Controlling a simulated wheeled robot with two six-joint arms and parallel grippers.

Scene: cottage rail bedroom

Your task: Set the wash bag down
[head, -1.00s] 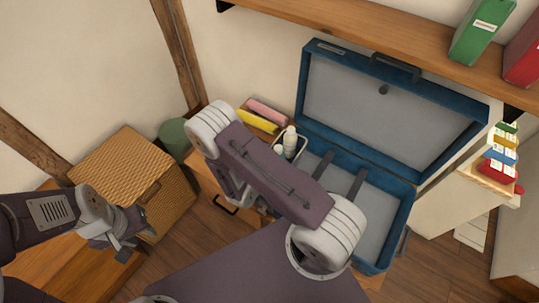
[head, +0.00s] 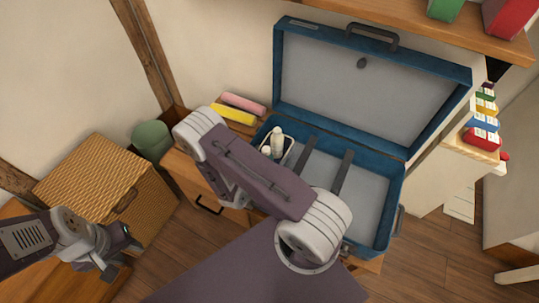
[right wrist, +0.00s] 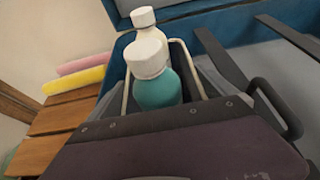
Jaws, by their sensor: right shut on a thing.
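The wash bag (head: 288,155), an open holder with a pale rim, shows at the left end of the open blue suitcase (head: 377,250). Two white-capped bottles (head: 277,142) stand in it; in the right wrist view the nearer bottle (right wrist: 156,88) is teal. My right gripper (right wrist: 205,85) is shut on the wash bag; its fingertips are mostly hidden, and my right arm covers it in the head view. I cannot tell whether the bag's base touches the suitcase floor. My left gripper (head: 112,258) is away at the lower left, beside the wicker basket.
The suitcase lid (head: 360,95) stands open behind. Two dark straps (head: 342,172) cross its tray, whose right part is clear. Yellow (head: 233,115) and pink (head: 243,102) rolls lie left of it. A wicker basket (head: 90,185) stands left, a wooden shelf (head: 440,25) above.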

